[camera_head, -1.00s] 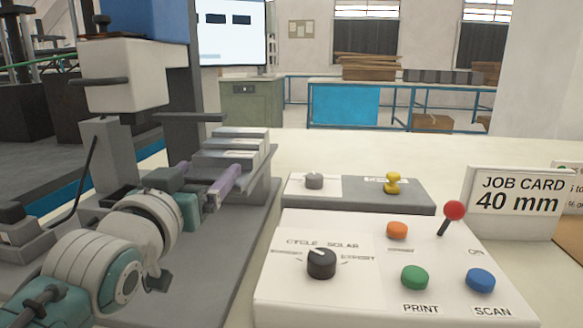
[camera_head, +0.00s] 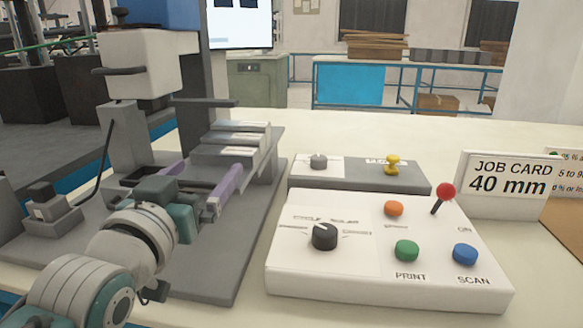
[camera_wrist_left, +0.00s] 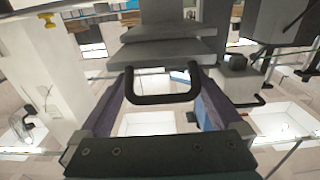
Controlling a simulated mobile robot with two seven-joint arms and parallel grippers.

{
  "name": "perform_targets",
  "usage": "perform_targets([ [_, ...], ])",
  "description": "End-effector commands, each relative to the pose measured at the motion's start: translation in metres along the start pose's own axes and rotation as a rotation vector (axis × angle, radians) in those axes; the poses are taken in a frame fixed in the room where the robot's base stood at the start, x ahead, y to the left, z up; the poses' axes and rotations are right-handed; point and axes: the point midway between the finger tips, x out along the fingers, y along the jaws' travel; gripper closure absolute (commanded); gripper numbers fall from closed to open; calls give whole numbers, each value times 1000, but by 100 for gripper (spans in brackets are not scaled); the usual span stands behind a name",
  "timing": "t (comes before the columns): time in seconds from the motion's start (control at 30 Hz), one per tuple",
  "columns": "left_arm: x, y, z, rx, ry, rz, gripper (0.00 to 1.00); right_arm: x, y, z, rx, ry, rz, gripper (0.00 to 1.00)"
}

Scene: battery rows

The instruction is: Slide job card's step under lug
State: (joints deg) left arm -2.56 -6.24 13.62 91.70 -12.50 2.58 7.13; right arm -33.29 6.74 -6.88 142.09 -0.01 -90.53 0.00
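A grey stepped block (camera_head: 237,138) stands on the dark grey base plate of the fixture, left of centre. A job card (camera_head: 505,183) reads "40 mm". My left gripper (camera_head: 211,170) is open, its two purple fingers pointing at the block's near side. In the left wrist view a black U-shaped handle (camera_wrist_left: 165,99) lies between the spread fingers (camera_wrist_left: 160,72), below the grey steps (camera_wrist_left: 165,50), with gaps at both sides. A flat grey bar (camera_head: 207,102) juts from the column above the block; I cannot tell whether it is the lug. My right gripper is out of view.
A white control box (camera_head: 385,285) with a black knob, coloured buttons and a red lever stands to the right. A grey box (camera_head: 410,183) with a yellow knob is behind it. A white press head (camera_head: 150,62) overhangs at the left.

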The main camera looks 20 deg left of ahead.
Motion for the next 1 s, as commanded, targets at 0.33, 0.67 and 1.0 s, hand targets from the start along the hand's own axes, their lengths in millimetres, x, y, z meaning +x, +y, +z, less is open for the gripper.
perform_targets([
  [0.33, -45, 0, 1, 0, -6, -1, 0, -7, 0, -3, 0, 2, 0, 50],
  [0.67, -94, 1, 0, -1, -2, 0, 0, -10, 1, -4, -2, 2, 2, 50],
  [1.0, -100, 1, 0, -1, 2, 0, 0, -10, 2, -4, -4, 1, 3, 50],
])
